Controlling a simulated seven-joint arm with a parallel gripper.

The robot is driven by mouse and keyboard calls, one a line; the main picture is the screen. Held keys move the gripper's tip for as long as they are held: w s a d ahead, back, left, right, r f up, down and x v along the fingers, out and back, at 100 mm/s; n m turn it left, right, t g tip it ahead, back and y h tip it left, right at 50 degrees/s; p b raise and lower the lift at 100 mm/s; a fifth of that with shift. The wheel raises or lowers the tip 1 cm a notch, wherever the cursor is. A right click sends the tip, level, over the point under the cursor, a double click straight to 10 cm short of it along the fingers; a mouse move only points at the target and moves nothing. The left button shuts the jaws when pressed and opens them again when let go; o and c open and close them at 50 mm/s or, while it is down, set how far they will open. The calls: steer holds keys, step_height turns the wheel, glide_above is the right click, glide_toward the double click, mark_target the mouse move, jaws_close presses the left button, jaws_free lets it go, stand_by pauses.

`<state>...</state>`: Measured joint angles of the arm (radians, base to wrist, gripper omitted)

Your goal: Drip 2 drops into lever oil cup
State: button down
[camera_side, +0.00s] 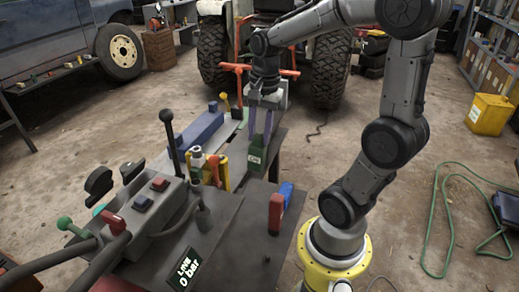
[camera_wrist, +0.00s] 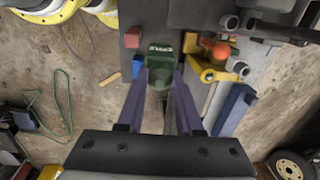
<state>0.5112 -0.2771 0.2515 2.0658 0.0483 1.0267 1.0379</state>
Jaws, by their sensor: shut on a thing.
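My gripper (camera_side: 259,132) points down with its two long purple fingers shut on a green oil bottle (camera_side: 254,160) with a small pale label. The bottle hangs at the right edge of the splitter bench, beside the yellow valve body. In the wrist view the bottle (camera_wrist: 161,72) sits between the fingertips. A black-knobbed lever (camera_side: 168,118) rises from the grey control console to the left. I cannot tell for certain which part is the lever oil cup; a pale capped fitting (camera_side: 197,155) stands by the yellow valve body (camera_side: 222,170), left of the bottle.
A red block (camera_side: 276,214) and a blue block (camera_side: 286,192) stand on the bench's right part. A blue beam (camera_side: 200,130) lies behind the valve body. An orange T-handle (camera_side: 240,70) stands behind my gripper.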

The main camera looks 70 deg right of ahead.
steer(key=shift+t, duration=0.6)
step_height(320, 180, up, 8)
steer(key=shift+f, duration=0.25)
steer(key=w+a+n+t+y, duration=0.1)
steer(key=w+a+n+y, duration=0.2)
steer(key=w+a+n, duration=0.55)
steer(key=w+a+n+t+y, duration=0.1)
steer(key=w+a+n+y, duration=0.15)
steer(key=w+a, duration=0.75)
steer(key=s+d+f+t+y, duration=0.1)
steer(key=d+f+t+y, duration=0.1)
steer(key=d+f, duration=0.6)
steer(key=shift+d+m, duration=0.3)
steer(key=shift+d, duration=1.3)
steer(key=shift+s+d+f+y, duration=0.1)
steer(key=shift+s+d+y, duration=0.15)
steer(key=shift+s+d, duration=0.2)
